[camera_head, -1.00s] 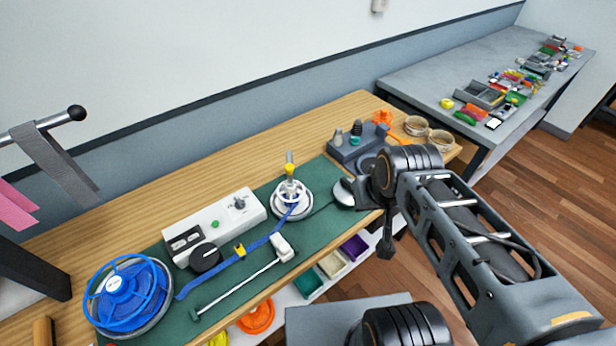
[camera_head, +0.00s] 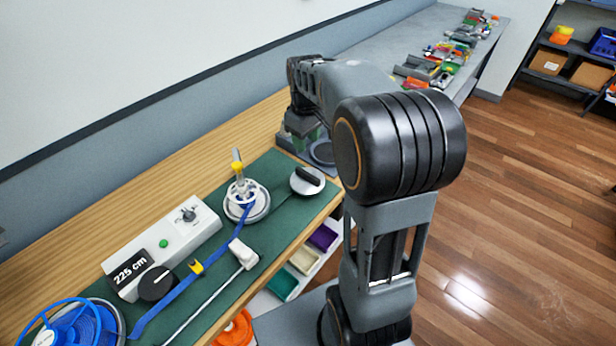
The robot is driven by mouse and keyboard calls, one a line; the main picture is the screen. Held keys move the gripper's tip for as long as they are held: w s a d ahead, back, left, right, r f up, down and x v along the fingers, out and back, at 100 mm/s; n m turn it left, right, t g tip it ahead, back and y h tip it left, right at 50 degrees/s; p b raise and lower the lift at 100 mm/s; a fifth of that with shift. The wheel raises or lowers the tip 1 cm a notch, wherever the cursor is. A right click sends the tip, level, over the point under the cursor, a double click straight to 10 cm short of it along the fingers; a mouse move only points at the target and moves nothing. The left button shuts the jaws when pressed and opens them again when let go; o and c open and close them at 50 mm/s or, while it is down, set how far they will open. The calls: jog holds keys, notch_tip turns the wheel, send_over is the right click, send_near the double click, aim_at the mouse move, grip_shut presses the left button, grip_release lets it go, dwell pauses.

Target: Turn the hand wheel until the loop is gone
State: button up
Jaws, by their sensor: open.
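A blue spoked wheel (camera_head: 75,325) on a reel lies at the lower left, cut off by the frame edge. A blue strap (camera_head: 170,298) runs from it past a yellow clip (camera_head: 196,267) to a white spoked wheel (camera_head: 243,201) with an upright yellow-topped handle (camera_head: 237,163). I cannot tell which is the hand wheel. The visible strap lies nearly straight; no clear loop shows. My gripper (camera_head: 302,122) is at the back right, over the dark tool block, beyond the wheels and touching neither; its fingertips are mostly hidden, and it holds nothing visible.
A white meter box (camera_head: 180,250) reads "225 cm" and has a black knob (camera_head: 157,283). A slim white rod (camera_head: 210,297) lies in front. A silver disc with a dark handle (camera_head: 307,180) sits right. Small bins (camera_head: 303,260) hang below. A grey bench (camera_head: 400,50) runs behind.

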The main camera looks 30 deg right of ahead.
aim_at(308, 173)
jog(key=f, duration=0.9)
jog(key=w+f, duration=0.1)
jog(key=f, duration=0.4)
jog(key=shift+d+f, duration=0.35)
jog(key=shift+d, duration=0.05)
grip_shut()
